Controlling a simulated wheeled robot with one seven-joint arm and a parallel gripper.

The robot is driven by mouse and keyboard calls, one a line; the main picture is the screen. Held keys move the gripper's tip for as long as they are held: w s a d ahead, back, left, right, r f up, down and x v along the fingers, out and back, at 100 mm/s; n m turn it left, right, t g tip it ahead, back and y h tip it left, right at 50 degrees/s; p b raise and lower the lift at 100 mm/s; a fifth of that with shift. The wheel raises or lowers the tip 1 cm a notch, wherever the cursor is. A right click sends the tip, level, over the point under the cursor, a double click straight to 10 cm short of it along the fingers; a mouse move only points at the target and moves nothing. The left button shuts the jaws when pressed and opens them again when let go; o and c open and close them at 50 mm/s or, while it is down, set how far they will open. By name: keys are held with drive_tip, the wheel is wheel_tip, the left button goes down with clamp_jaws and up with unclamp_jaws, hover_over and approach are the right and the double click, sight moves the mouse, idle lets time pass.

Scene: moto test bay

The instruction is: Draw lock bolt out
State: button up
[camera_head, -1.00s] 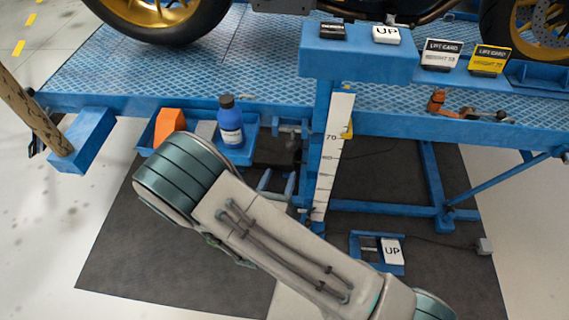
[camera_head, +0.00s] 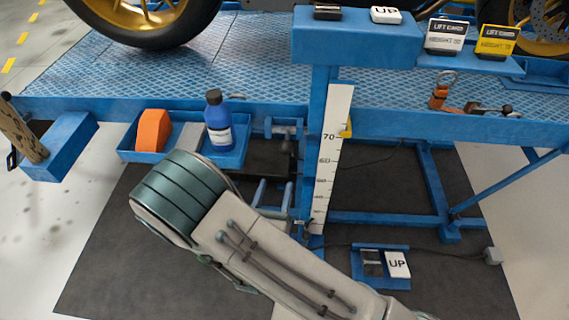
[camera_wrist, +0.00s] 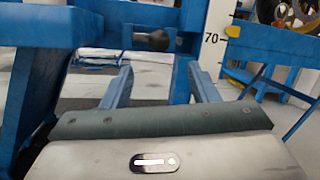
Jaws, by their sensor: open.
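The lock bolt appears to be the dark round knob (camera_wrist: 152,40) on a blue bracket under the lift table. It shows small and dark in the head view (camera_head: 287,146), left of the height scale. My gripper (camera_wrist: 159,70) is open and empty, with two blue fingers apart. The knob lies beyond the fingertips, roughly between them in the wrist view, and no finger touches it. In the head view my gripper (camera_head: 276,186) is below the knob, partly hidden behind my arm. The bolt's shaft is not clear to me.
The white height scale (camera_head: 333,150) stands on the blue post right of the bracket. A blue tray (camera_head: 180,158) with an orange block (camera_head: 153,130) and a blue bottle (camera_head: 218,122) hangs at left. The blue lift table (camera_head: 400,118) is above. A pedal box (camera_head: 380,278) sits on the dark mat.

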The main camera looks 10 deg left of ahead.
sight(286, 146)
drive_tip(key=shift+n+t+y, duration=0.3)
drive_tip(key=shift+t+y, duration=0.1)
drive_tip(key=shift+t, duration=0.5)
drive_tip(key=b+x, duration=0.1)
drive_tip(key=x, duration=0.3)
drive_tip(key=f+b+x, duration=0.1)
drive_tip(key=b+x, duration=0.1)
drive_tip(key=x, duration=0.2)
drive_tip(key=b+x, duration=0.2)
drive_tip(key=x, duration=0.3)
drive_tip(key=shift+w+d+f, duration=0.1)
drive_tip(key=shift+w+f, duration=0.3)
clamp_jaws()
